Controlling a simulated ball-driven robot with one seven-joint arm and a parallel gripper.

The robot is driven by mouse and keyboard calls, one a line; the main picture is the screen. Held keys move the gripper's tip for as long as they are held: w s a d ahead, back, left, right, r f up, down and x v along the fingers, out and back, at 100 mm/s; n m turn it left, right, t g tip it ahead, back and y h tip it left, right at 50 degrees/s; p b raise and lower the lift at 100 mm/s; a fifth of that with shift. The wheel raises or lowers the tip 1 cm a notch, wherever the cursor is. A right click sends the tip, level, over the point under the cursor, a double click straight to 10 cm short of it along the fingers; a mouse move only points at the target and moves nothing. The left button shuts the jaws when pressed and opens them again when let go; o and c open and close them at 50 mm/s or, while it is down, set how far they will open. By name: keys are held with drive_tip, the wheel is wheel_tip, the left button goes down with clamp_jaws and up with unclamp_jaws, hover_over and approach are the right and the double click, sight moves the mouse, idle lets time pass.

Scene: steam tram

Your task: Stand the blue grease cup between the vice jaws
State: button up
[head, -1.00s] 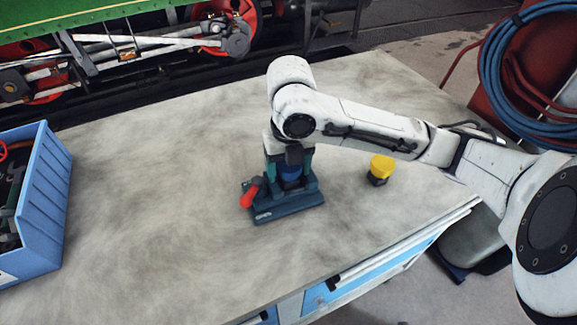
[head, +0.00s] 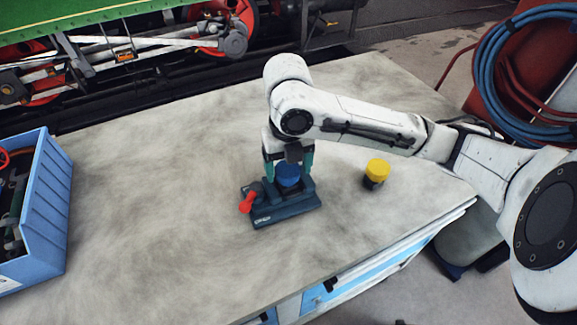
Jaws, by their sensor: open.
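The blue grease cup (head: 288,175) stands upright at the vice (head: 288,212), seemingly between its jaws; its lower part is hidden. The vice is dark blue-grey with a red handle (head: 246,202) on its left and sits on the workbench. My gripper (head: 288,168) points down right above the vice. Its teal fingers are apart, one on each side of the blue cup, and its tips are close to the vice. I cannot tell whether the fingers touch the cup.
A yellow-topped cup (head: 376,173) stands on the workbench (head: 160,190) to the right of the vice. A blue crate (head: 42,220) with tools stands at the left edge. The bench between crate and vice is clear. A blue hose coil (head: 500,80) hangs at the right, beyond the bench.

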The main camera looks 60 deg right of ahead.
drive_tip(key=shift+r+p, duration=1.25)
drive_tip(key=shift+r, duration=0.8)
